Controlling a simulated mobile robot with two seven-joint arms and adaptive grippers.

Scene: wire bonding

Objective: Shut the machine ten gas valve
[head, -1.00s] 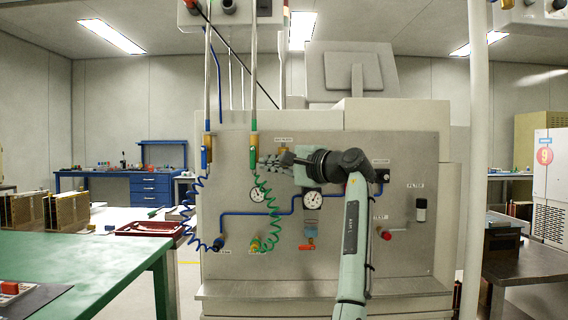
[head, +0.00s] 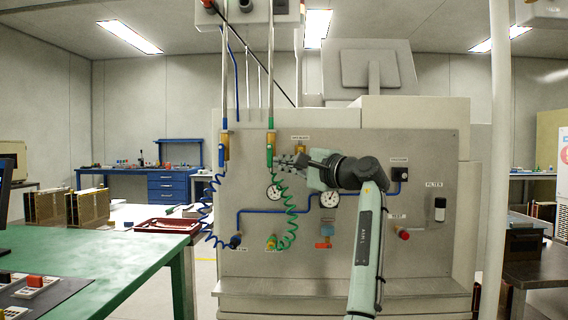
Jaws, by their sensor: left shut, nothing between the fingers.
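The grey machine panel (head: 420,240) fills the middle of the head view. On its upper left, two vertical pipes end in brass valves: one with a blue lever (head: 222,155), one with a green lever (head: 270,154). Both levers hang down in line with their pipes. A coiled green hose runs below the green lever. My left gripper (head: 281,160) is shut and empty, with its tips just right of the green lever; I cannot tell whether they touch. My left forearm covers part of the panel. My right gripper is out of view. No number ten is readable.
The panel also bears gauges (head: 330,200), an orange-red handle (head: 324,245), a red knob (head: 403,234) and a black-and-white filter (head: 440,209). A green table (head: 110,260) stands at the left, a dark table (head: 540,268) at the right. A pale post (head: 500,180) stands right of the machine.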

